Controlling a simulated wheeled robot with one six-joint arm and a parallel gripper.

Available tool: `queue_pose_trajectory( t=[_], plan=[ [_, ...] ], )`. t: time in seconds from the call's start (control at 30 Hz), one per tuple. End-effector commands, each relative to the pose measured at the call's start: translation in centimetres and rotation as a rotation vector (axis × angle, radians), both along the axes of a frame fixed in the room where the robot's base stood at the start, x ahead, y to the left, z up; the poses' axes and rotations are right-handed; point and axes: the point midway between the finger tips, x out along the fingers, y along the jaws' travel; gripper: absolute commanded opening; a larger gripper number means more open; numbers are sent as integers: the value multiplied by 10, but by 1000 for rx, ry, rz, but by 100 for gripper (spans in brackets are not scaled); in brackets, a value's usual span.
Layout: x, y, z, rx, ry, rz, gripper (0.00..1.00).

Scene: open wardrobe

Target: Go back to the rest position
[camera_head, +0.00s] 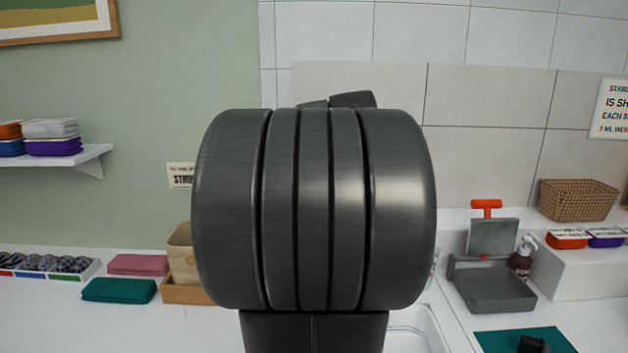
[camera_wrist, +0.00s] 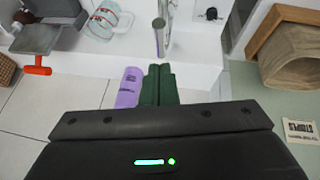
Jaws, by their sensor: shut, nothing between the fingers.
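My gripper (camera_wrist: 159,70) shows in the wrist view as two dark green fingers side by side, shut with nothing between them. Its dark body with a small green light fills the bottom of that view. In the head view a large dark grey rounded part of my arm fills the middle, and the gripper cannot be made out there. A purple object (camera_wrist: 130,88) with faint lettering appears just left of the fingers in the wrist view. Whether it touches them cannot be told.
In the head view, a grey scale (camera_head: 493,285), brown pump bottle (camera_head: 521,262) and wicker basket (camera_head: 578,200) stand right. Green (camera_head: 118,290) and pink (camera_head: 138,264) cloths lie left. My arm hides the middle. A metal tap (camera_wrist: 160,35) shows beyond the fingers.

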Motion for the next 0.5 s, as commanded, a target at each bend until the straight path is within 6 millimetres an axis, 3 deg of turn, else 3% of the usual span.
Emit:
queue_pose_trajectory(
  t=[0.5],
  plan=[
    [46,-16,-96,0,7,-1,0]
  ],
)
